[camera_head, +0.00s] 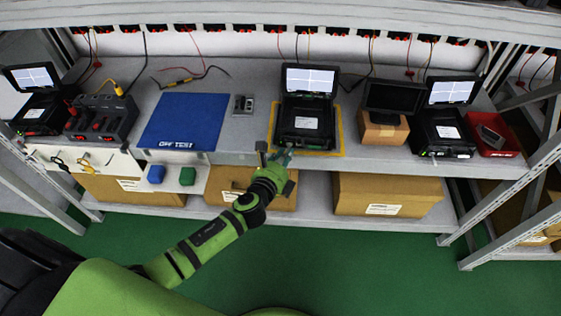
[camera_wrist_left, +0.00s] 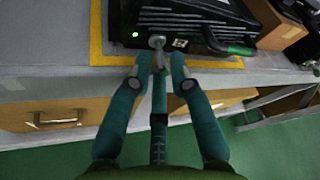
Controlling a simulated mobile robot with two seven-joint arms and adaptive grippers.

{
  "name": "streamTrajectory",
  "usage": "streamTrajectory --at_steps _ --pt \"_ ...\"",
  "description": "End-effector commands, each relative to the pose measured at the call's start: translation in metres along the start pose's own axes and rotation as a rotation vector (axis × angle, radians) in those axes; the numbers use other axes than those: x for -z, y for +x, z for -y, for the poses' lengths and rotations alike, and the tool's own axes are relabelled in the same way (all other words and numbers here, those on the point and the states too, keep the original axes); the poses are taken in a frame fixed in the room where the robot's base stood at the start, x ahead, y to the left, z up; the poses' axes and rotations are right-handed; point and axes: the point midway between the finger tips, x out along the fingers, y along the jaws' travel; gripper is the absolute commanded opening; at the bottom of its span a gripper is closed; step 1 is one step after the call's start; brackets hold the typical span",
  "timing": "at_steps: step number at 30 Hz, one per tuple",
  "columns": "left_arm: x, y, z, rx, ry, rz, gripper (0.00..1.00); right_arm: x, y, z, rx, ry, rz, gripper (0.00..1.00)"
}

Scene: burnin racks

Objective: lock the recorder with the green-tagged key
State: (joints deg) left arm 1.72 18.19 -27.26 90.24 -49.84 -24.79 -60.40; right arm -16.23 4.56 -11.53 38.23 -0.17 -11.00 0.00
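The recorder (camera_head: 304,124) is a black case with its lit screen raised, standing in a yellow outline on the bench. Its front edge (camera_wrist_left: 190,43) fills the top of the left wrist view, with a green light at its left. A silver round-headed piece (camera_wrist_left: 157,42), perhaps a key or lock, sits at this front. My left gripper (camera_head: 275,160) is at the recorder's front; in the left wrist view its teal fingertips (camera_wrist_left: 160,64) stand apart on either side of the silver piece's lower end. Contact is unclear. No green tag can be made out on it. My right gripper is out of view.
A blue mat (camera_head: 182,122) lies left of the recorder. A small monitor on a cardboard box (camera_head: 382,131), another recorder (camera_head: 440,133) and a red tray (camera_head: 490,135) stand to the right.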

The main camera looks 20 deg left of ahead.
Motion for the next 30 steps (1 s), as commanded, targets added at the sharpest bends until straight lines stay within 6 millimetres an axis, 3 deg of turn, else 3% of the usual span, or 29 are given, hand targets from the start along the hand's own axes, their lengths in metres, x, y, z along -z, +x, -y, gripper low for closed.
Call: streamTrajectory --at_steps 5,12,18,30 --pt "0.001 -0.022 -0.001 -0.001 0.001 -0.003 0.21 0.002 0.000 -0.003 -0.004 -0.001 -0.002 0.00" --pt "0.001 -0.074 -0.001 -0.001 0.001 -0.004 0.21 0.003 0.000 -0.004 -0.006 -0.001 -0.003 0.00" --pt "0.001 -0.106 -0.001 -0.002 0.000 -0.003 0.21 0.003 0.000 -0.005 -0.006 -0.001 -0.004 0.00" --pt "0.000 -0.118 0.000 -0.001 0.000 0.000 0.21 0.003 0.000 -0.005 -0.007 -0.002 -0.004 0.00"
